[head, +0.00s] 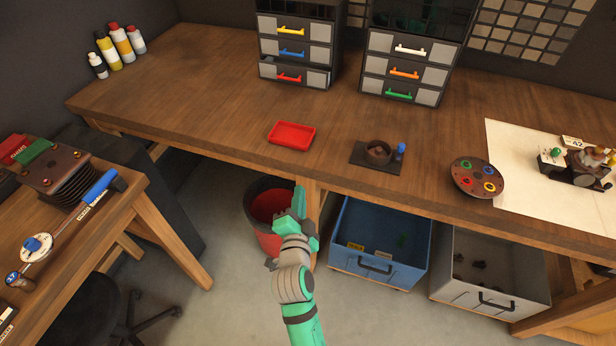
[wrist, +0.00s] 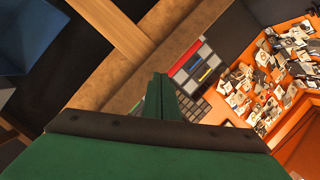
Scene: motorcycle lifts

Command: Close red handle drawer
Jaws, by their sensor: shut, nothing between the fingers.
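The drawer with the red handle (head: 289,77) is the bottom one in the left small cabinet at the back of the workbench. It sticks out a little past the drawers above it, with a dark gap along its top. My gripper (head: 299,200) is shut and empty, in front of the bench's front edge and well short of the cabinet. In the wrist view its green fingers (wrist: 158,92) are together, and a grey cabinet face (wrist: 205,62) with blue and yellow handles shows beyond them.
A red tray (head: 292,134) lies on the bench between my gripper and the cabinet. A dark holder with a round cup (head: 378,152) sits to its right. A second small cabinet (head: 405,70) stands right of the first. The bench's front edge (head: 240,153) is close to my gripper.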

